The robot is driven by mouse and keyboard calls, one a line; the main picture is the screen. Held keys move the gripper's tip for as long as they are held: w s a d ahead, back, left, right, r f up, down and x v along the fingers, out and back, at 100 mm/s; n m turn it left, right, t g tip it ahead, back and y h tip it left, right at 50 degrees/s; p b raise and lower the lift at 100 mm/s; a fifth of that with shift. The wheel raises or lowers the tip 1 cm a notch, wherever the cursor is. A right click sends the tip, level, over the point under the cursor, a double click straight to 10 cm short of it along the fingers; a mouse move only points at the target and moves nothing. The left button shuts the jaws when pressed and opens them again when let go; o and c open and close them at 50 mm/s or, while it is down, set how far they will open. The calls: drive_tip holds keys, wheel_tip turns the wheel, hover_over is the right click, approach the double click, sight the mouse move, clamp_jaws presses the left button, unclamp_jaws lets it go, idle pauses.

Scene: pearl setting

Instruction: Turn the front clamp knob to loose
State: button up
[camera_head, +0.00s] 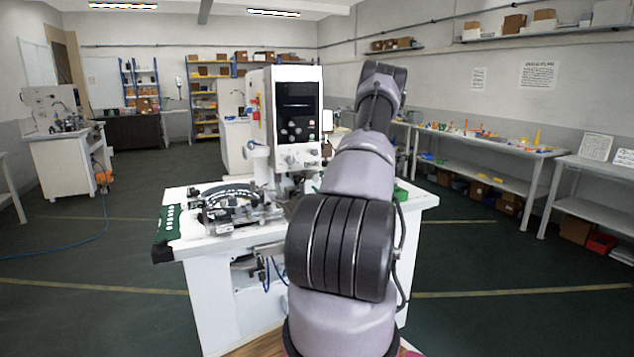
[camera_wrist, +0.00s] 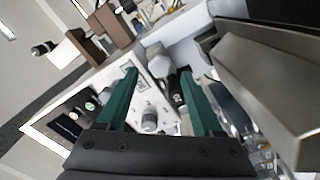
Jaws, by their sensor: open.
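A white machine (camera_head: 291,105) with a dark screen stands on a white bench in the head view. A rounded grey knob (camera_head: 290,161) is on its panel below the screen. In the wrist view, a grey knob (camera_wrist: 150,122) projects from the white panel (camera_wrist: 146,88), between the green fingers. A pale rounded fitting (camera_wrist: 158,62) shows near the fingertips. I cannot tell which part is the front clamp knob or read its setting. My gripper (camera_wrist: 159,72) is open, its fingers apart with nothing held. My arm hides the gripper in the head view.
In the wrist view, a large grey metal block (camera_wrist: 268,85) is close on the right. Open floor lies left of the bench.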

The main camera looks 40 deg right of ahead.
sight(315, 178)
drive_tip(key=shift+x, duration=1.45)
clamp_jaws()
